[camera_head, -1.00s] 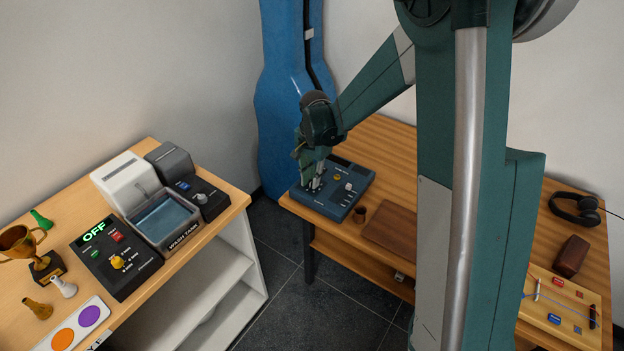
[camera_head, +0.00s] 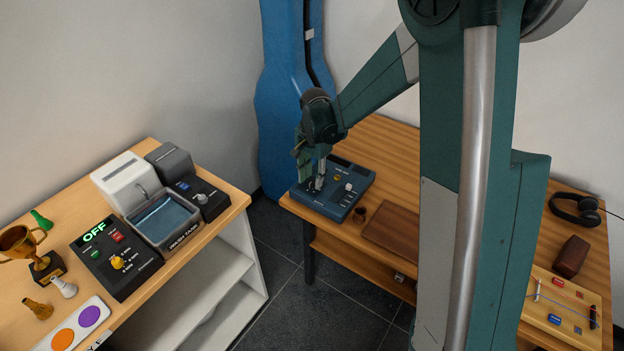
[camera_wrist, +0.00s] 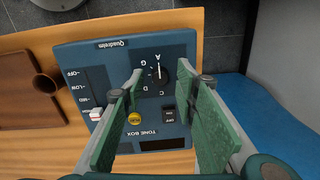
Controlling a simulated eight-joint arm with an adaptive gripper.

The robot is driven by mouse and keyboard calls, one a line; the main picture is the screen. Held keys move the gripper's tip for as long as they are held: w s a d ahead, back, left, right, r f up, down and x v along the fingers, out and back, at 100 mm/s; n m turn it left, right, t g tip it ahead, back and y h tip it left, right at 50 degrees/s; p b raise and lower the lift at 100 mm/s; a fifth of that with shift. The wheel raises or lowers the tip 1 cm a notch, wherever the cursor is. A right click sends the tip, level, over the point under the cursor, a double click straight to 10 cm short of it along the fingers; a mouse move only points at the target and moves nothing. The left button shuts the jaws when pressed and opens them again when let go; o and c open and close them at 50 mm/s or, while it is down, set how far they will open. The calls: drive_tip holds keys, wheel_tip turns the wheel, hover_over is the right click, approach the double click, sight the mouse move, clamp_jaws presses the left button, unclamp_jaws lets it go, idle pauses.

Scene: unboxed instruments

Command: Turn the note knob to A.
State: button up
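The blue tone box (camera_head: 333,203) lies on the wooden desk and fills the middle of the wrist view (camera_wrist: 178,48). Its dark note knob (camera_wrist: 158,74) has the letters A, G, D and C around it. A pale pointer line on the knob appears to point towards A, upward in the wrist view. My gripper (camera_head: 318,186) is over the box, pointing down. In the wrist view its green-padded fingers (camera_wrist: 158,70) are apart, one on each side of the knob. Neither clearly touches it. In the head view the gripper hides the knob.
The box also carries a white slider (camera_wrist: 96,114), a yellow button (camera_wrist: 135,118) and a dark switch (camera_wrist: 168,115). A blue instrument case (camera_head: 285,110) stands behind the desk.

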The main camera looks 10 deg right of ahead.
sight(313, 182)
wheel_tip(313, 182, up, 11)
drive_tip(key=shift+s, duration=0.2)
idle(0.5)
drive_tip(key=shift+d+p, duration=0.1)
drive_tip(key=shift+p, duration=0.4)
wheel_tip(313, 182, down, 4)
drive_tip(key=m+p, duration=0.1)
drive_tip(key=p, duration=0.6)
drive_tip(key=shift+w+r, duration=0.1)
drive_tip(key=shift+r, duration=0.05)
drive_tip(key=shift+f, duration=0.25)
drive_tip(key=shift+f, duration=0.1)
drive_tip(key=shift+w+f, duration=0.1)
drive_tip(key=shift+f, duration=3.65)
